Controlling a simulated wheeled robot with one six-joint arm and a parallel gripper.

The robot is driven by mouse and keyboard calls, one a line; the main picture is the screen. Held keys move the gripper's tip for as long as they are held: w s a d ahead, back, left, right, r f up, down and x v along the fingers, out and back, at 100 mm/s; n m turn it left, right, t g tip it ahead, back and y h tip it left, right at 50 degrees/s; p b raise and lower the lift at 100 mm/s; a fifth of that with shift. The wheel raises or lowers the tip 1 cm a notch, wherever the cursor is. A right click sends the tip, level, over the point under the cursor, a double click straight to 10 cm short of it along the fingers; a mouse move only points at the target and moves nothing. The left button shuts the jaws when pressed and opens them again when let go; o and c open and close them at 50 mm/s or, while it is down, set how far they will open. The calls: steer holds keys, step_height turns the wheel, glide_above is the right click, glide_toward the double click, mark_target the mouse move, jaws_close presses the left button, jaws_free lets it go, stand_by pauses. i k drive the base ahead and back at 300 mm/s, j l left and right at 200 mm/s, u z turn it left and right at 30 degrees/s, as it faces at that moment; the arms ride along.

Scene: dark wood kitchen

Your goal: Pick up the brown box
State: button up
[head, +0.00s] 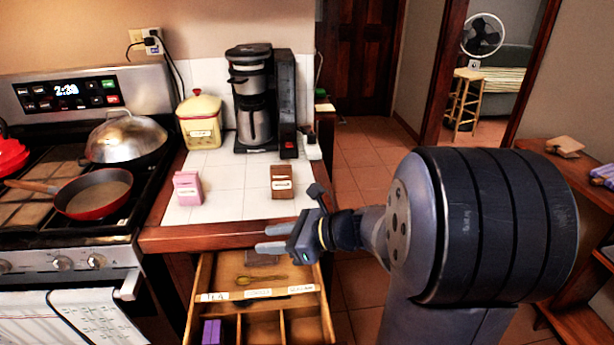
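The brown box (282,187) stands upright on the white tiled counter (230,200), near its right front part, with a pale label on its front. My gripper (268,240) is in front of the counter's front edge, nearer to me than the brown box and apart from it. Its two fingers point left with a gap between them, and nothing shows in the gap. My arm comes in from the right and hides part of the floor.
A pink box (187,188) stands left of the brown box. A coffee maker (255,100) and a yellow canister (200,121) stand behind. An open drawer (262,300) juts out below the gripper. A stove with a red pan (93,194) is at left.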

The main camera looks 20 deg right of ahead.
mark_target(281, 175)
steer(key=l+z, duration=0.1)
steer(key=z, duration=0.7)
steer(key=i+l+z, duration=0.1)
steer(key=z, duration=0.25)
steer(key=l+z, duration=0.1)
steer(key=z, duration=0.3)
steer(key=i+l+z, duration=0.15)
steer(key=i+z, duration=0.3)
steer(key=i+u, duration=0.15)
steer(key=u, duration=0.25)
steer(key=i+u, duration=0.15)
steer(key=u, duration=0.2)
steer(key=i+u, duration=0.2)
steer(key=u, duration=0.2)
steer(key=i+u, duration=0.1)
steer(key=u, duration=0.3)
steer(key=i+u, duration=0.15)
steer(key=u, duration=0.2)
steer(key=i+u, duration=0.1)
steer(key=u, duration=0.3)
steer(key=i+l+u, duration=0.1)
steer(key=u, duration=0.25)
